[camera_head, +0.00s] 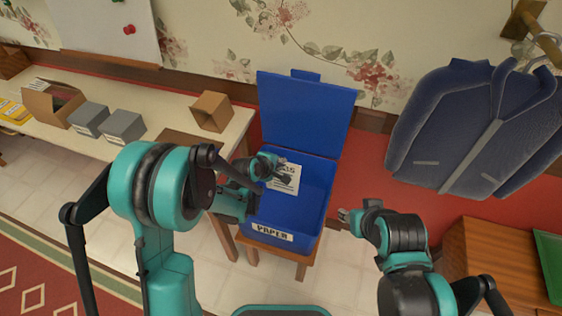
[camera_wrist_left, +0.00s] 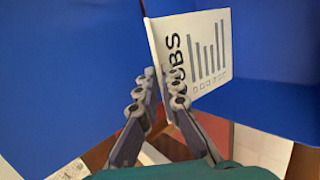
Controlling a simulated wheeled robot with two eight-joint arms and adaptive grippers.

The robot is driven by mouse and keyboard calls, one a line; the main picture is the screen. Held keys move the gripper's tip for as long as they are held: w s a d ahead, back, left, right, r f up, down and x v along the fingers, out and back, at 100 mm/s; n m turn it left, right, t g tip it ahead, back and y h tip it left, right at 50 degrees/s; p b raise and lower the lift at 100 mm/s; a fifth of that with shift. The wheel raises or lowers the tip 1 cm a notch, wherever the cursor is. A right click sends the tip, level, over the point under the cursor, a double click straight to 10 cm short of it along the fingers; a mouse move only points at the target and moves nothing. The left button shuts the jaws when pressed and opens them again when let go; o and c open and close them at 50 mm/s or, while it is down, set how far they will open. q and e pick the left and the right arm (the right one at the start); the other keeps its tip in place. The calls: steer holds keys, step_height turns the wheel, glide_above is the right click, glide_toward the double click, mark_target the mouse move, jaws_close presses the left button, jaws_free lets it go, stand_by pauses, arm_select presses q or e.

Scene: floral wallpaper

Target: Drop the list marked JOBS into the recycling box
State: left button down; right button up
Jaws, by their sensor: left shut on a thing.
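The list (camera_head: 287,180) is a white sheet with dark print, held over the open blue recycling box. In the left wrist view the list (camera_wrist_left: 205,52) reads JOBS and shows several vertical bars. My left gripper (camera_head: 279,170) is shut on its edge; its fingers (camera_wrist_left: 160,85) also show in the left wrist view. The blue recycling box (camera_head: 312,205) stands on a wooden stool, with its lid (camera_head: 305,112) raised at the back and a PAPER label on its front. My right gripper (camera_head: 346,215) is right of the box, apart from it; its jaw state is unclear.
A long table (camera_head: 170,95) at the left holds grey boxes (camera_head: 122,125), an open cardboard box (camera_head: 52,103) and a small open brown box (camera_head: 211,111). A blue jacket (camera_head: 455,125) hangs on the right wall above a wooden cabinet (camera_head: 490,255).

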arm_select(q)
steer(key=shift+f, duration=0.4)
steer(key=c, duration=1.6)
jaws_free()
steer(key=shift+c, duration=0.2)
steer(key=v, duration=1.2)
steer(key=shift+r, duration=0.1)
